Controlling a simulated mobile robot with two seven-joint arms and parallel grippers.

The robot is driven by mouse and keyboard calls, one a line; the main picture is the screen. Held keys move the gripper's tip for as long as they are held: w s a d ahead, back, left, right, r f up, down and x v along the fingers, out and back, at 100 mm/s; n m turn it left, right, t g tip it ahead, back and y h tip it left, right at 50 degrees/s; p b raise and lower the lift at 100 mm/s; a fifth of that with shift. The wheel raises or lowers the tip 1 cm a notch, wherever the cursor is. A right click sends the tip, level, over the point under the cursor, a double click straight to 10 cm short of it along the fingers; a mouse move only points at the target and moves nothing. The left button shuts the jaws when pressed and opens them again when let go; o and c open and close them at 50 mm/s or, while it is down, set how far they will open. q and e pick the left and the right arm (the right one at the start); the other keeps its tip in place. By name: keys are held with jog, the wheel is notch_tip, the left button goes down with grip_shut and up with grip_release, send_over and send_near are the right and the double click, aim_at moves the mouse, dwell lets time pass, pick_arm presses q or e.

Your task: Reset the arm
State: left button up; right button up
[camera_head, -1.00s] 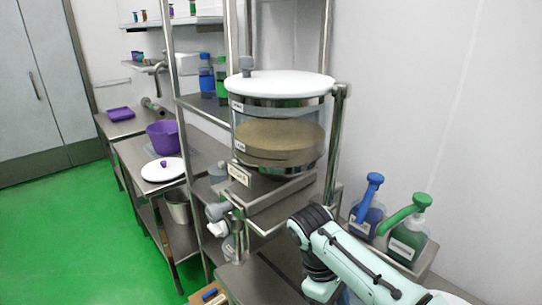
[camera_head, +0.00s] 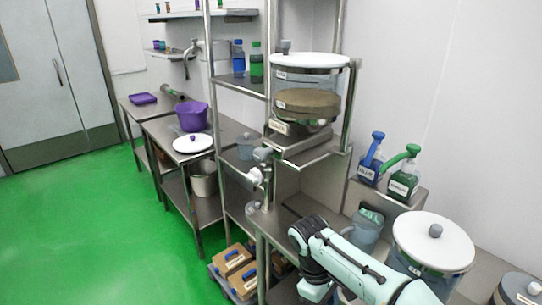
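My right arm (camera_head: 350,262) comes in from the lower right, bends at a dark joint, and points down toward the bottom edge. Its gripper is not visible; the arm runs out of the frame below. My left arm and gripper are not in view. No held object shows.
A steel table (camera_head: 283,218) stands beside the arm. Blue (camera_head: 371,160) and green (camera_head: 404,176) pump bottles stand behind. Cardboard boxes (camera_head: 233,259) sit low at left. Green floor (camera_head: 90,230) is clear.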

notch_tip(320, 180, down, 24)
jog(key=s+a+m+g+y, duration=0.1)
jog(key=s+m+y, duration=0.2)
jog(key=y, duration=0.1)
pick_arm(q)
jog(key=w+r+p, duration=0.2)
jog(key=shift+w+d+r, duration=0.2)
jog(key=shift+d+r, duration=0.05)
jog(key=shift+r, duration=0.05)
pick_arm(e)
jog(key=s+f+m+t+y, duration=0.1)
jog(key=s+f+m, duration=0.4)
jog(key=s, duration=0.5)
jog(key=s+d+f+m+t+y, duration=0.1)
jog(key=s+f+m, duration=0.4)
jog(key=s+f, duration=0.4)
jog(key=shift+s+d+f+m+y, duration=0.3)
jog(key=shift+s+f, duration=0.1)
jog(key=shift+s, duration=0.1)
